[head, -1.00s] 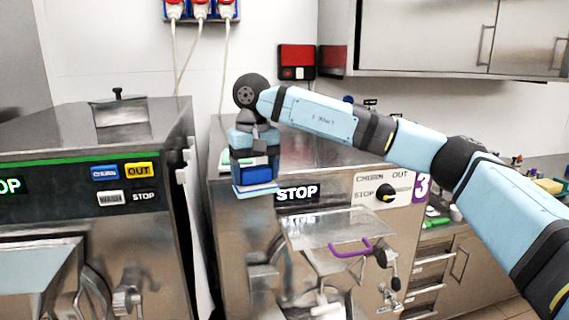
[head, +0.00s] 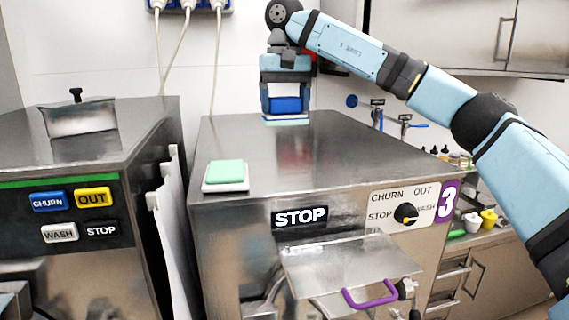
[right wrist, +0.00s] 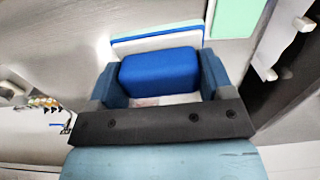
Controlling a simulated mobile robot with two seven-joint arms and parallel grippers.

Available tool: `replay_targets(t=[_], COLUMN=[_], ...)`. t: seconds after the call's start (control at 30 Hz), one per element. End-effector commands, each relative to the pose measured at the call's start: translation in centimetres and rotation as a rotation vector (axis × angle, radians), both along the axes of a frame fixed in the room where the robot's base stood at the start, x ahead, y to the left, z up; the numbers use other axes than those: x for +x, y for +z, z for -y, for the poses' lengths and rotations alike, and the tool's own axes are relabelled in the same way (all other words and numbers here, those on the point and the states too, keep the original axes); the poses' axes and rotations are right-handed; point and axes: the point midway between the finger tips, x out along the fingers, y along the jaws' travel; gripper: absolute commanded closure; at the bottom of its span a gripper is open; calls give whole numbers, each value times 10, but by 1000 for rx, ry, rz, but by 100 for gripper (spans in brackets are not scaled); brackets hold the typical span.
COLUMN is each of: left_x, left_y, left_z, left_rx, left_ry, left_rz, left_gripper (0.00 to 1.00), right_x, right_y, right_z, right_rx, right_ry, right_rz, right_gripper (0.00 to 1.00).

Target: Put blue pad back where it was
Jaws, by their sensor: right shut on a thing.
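My right gripper (head: 285,108) is shut on the blue pad (head: 285,104), at the back of the steel top of machine 3 (head: 330,160). In the right wrist view the blue pad (right wrist: 160,73) sits between the two fingers. A thin layered plate (right wrist: 158,38), white with pale green and blue edges, shows just beyond it. In the head view this plate (head: 285,121) shows under the pad. I cannot tell whether it touches the steel. My left gripper is not in view.
A mint-green pad on a white base (head: 226,174) lies near the front left of the machine top. The top's middle and right are clear. A second machine (head: 70,200) stands left across a narrow gap. Bottles and a sink are behind right.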

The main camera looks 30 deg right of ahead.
Motion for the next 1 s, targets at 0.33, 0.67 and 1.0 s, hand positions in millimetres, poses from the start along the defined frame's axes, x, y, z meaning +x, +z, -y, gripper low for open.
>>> replay_targets(t=[0.33,0.67,1.0], left_x=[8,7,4], left_y=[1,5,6], left_z=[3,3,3], left_rx=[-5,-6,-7], left_ry=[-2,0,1], left_rz=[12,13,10], left_gripper=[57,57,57], right_x=[0,0,0], right_y=[-77,-104,-123], right_z=[0,0,0], right_rx=[1,-1,0], right_ry=[0,-1,0], right_rz=[-1,0,2], right_gripper=[48,48,48])
